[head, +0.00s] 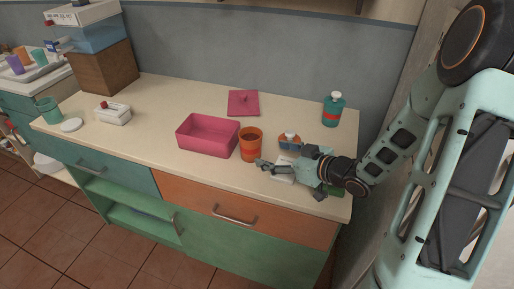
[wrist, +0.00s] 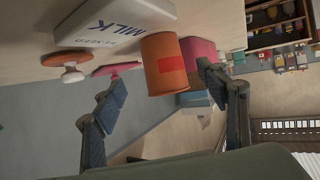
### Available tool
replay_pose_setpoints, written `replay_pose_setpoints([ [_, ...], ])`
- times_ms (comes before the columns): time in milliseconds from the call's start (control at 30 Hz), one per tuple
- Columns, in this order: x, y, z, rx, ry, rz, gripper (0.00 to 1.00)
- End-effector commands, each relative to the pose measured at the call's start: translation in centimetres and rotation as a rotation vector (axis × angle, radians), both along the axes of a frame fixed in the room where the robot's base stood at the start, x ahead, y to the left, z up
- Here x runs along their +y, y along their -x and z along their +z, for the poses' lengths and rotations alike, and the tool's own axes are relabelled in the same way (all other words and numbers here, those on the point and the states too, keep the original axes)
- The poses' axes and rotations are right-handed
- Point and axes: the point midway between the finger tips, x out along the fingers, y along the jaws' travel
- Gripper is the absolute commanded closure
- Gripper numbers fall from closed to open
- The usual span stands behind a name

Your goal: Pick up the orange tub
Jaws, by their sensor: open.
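The orange tub (head: 250,146) stands upright on the counter, just right of the pink bin. In the wrist view the orange tub (wrist: 163,58) has a red label and appears ahead, in the gap between my fingers. My gripper (head: 275,163) is low over the counter, to the right of the tub, with its fingers pointing toward it. In the wrist view my gripper (wrist: 162,82) is open and empty, its two fingers spread wide. The fingers do not appear closed around the tub; exact clearance is hard to tell.
A white milk carton (wrist: 125,18) lies close beside the tub. The pink bin (head: 207,146) stands left of the tub. A pink lid (head: 243,108) and teal bottle (head: 333,110) are farther back.

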Motion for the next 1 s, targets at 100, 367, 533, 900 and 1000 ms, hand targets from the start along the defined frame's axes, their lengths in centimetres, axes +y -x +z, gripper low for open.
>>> replay_pose_setpoints([
  [100,1.2,-0.8,-0.7,0.002,-0.011,0.006,0.33],
  [367,3.3,-3.4,-2.0,0.001,-0.008,0.004,0.33],
  [533,4.1,-4.2,-2.6,0.003,-0.009,0.003,0.33],
  [900,6.6,-7.1,-4.3,0.001,-0.007,0.002,0.33],
  [1000,6.6,-7.2,-4.3,0.001,-0.007,0.001,0.33],
])
